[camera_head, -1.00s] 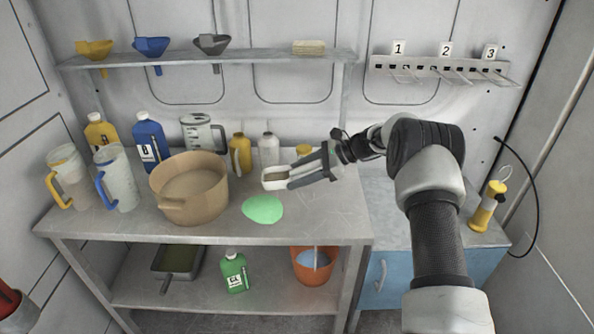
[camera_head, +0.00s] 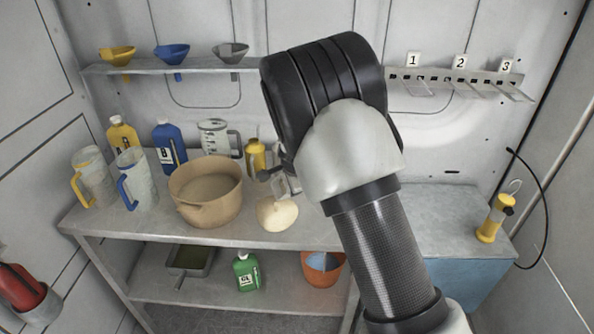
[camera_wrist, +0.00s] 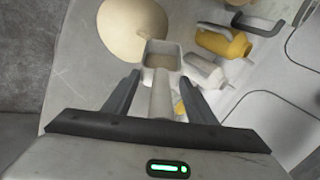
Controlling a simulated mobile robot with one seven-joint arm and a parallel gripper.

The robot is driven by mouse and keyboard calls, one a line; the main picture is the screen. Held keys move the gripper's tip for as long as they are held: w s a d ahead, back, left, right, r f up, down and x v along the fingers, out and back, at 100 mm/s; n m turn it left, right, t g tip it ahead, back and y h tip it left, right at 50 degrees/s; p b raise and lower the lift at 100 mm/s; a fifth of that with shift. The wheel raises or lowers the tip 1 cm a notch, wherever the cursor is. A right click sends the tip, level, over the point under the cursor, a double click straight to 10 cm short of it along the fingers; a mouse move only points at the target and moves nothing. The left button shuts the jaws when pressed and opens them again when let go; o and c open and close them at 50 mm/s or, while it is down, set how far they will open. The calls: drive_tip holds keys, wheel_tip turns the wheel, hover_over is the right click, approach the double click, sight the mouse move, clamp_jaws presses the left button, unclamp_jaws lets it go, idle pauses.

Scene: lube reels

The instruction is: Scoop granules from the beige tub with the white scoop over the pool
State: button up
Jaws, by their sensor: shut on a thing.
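The beige tub (camera_head: 184,206) stands on the bench with granules inside. Just right of it in the head view, the pool's place is a round beige patch (camera_head: 277,214), with no green showing; it also shows in the wrist view (camera_wrist: 130,28). My gripper (camera_wrist: 162,97) is shut on the handle of the white scoop (camera_wrist: 162,88). The scoop's square bowl points away from my gripper and lies at the patch's near edge in the wrist picture. Its inside looks brownish; I cannot tell how much it holds. In the head view my arm hides most of my gripper and scoop.
A yellow bottle (camera_wrist: 222,42) and a white bottle (camera_wrist: 205,72) are close to the right of the scoop in the wrist view. A shelf (camera_head: 170,67) runs above.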

drive_tip(key=shift+s+a+r+n+t+h+p, duration=0.1)
drive_tip(key=shift+s+a+n+t+h+p, duration=0.25)
drive_tip(key=shift+s+a+h+p, duration=0.2)
drive_tip(key=shift+a+f, duration=0.25)
drive_tip(key=shift+a, duration=0.1)
drive_tip(key=s+a+n+t+h+b, duration=0.3)
drive_tip(key=a+t+h+b, duration=0.2)
drive_tip(key=b, duration=0.3)
drive_tip(key=shift+s+a+r, duration=0.15)
drive_tip(key=shift+s+a, duration=0.1)
drive_tip(key=shift+s, duration=0.15)
drive_tip(key=shift+a+r+t+h+b, duration=0.1)
drive_tip(key=shift+r+t+h+b, duration=0.1)
drive_tip(key=shift+t+h+b, duration=0.15)
idle(1.2)
